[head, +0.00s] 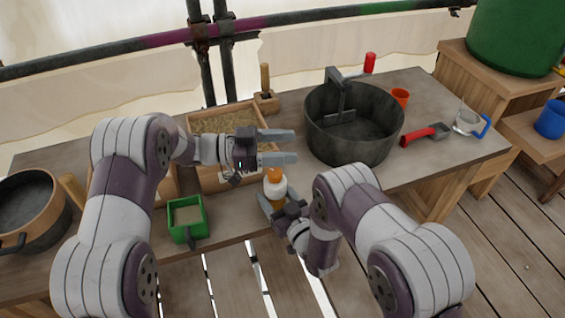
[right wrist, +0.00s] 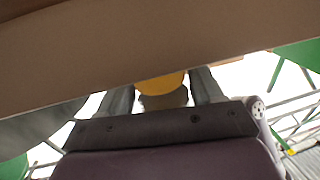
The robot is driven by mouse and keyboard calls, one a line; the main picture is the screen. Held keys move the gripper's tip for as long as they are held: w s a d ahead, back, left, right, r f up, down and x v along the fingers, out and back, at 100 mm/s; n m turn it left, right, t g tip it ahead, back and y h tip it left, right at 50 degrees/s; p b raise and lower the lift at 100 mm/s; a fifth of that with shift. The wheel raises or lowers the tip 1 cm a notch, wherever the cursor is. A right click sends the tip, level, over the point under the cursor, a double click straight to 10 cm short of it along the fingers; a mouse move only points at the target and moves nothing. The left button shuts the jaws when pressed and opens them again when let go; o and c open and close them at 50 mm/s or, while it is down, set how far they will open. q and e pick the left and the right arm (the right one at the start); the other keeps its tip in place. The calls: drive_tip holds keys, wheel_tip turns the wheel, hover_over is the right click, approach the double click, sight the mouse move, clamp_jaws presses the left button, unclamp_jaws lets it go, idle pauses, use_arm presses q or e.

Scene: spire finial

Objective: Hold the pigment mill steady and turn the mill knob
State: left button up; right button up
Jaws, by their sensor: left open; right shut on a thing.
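The pigment mill (head: 277,188) is a small white and orange thing at the front edge of the table, with an orange knob (head: 274,174) on top. It looks upright. My right gripper (head: 270,203) is shut around its lower part. In the right wrist view a yellow-orange part of the mill (right wrist: 160,84) shows between the two fingers. My left gripper (head: 294,147) is open and empty, a little behind and above the knob in the picture, its fingers pointing right. The mill's lower part is partly hidden by the right gripper.
A large dark pot (head: 354,140) with a crank stands right of my left gripper. A straw-filled wooden box (head: 190,120) lies behind it. A green box (head: 187,220) stands front left. A red-handled tool (head: 425,134) and an orange cup (head: 400,96) lie at the right.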

sight(274, 171)
use_arm(q)
drive_tip(key=shift+r, duration=0.85)
wheel_tip(274, 171, up, 4)
drive_tip(key=s+d+m+g+y, duration=0.3)
drive_tip(key=m+y, duration=0.1)
drive_tip(key=w+a+f+n+t+y, duration=0.2)
drive_tip(key=w+a+n+t+y, duration=0.15)
drive_tip(key=a+y, duration=0.65)
drive_tip(key=shift+n+g+h, duration=0.25)
drive_tip(key=shift+g+h, duration=0.05)
drive_tip(key=shift+g, duration=0.15)
drive_tip(key=x, duration=1.1)
drive_tip(key=shift+s+d+f, duration=0.15)
drive_tip(key=shift+s+f, duration=0.1)
